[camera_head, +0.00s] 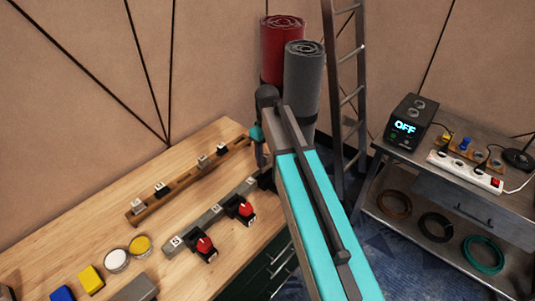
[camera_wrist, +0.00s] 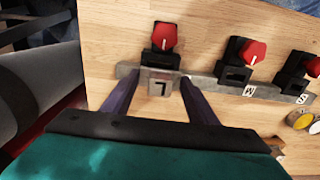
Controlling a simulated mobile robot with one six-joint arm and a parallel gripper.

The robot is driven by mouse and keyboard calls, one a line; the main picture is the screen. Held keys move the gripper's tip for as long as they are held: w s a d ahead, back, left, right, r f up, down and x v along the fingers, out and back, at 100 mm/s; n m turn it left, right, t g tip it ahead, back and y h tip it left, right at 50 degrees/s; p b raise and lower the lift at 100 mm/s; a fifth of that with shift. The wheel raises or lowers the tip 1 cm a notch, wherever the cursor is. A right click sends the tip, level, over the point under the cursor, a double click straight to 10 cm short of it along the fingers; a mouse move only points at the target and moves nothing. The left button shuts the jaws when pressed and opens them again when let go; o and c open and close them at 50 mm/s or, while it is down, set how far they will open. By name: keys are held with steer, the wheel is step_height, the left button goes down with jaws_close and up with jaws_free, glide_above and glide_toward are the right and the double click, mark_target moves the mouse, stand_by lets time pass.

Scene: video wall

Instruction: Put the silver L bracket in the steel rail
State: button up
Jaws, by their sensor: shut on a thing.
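The steel rail (camera_wrist: 213,87) lies on the wooden table and also shows in the head view (camera_head: 209,217). It carries small letter plates and black blocks with red knobs. My gripper (camera_wrist: 158,80) is at the rail's end by the L position. Its two dark fingers straddle a small grey piece marked L, the silver L bracket (camera_wrist: 159,77), and are shut on it. The bracket appears at the rail, but I cannot tell whether it is seated. In the head view my arm hides the bracket and most of my gripper.
A wooden rail (camera_head: 180,182) with several small silver and black pieces lies along the table's back. A red-knobbed black block (camera_wrist: 163,40) stands just beyond the bracket. Round tins (camera_head: 116,260) and coloured blocks are at front left. A metal cart (camera_head: 440,190) stands at right.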

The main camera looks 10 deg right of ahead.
steer(key=shift+f, duration=0.6)
steer(key=shift+f+b, duration=1)
steer(key=shift+f, duration=1.7)
stand_by(2.6)
steer(key=o, duration=1.8)
steer(key=shift+r, duration=0.15)
steer(key=shift+r+p, duration=2.2)
steer(key=shift+r, duration=1.2)
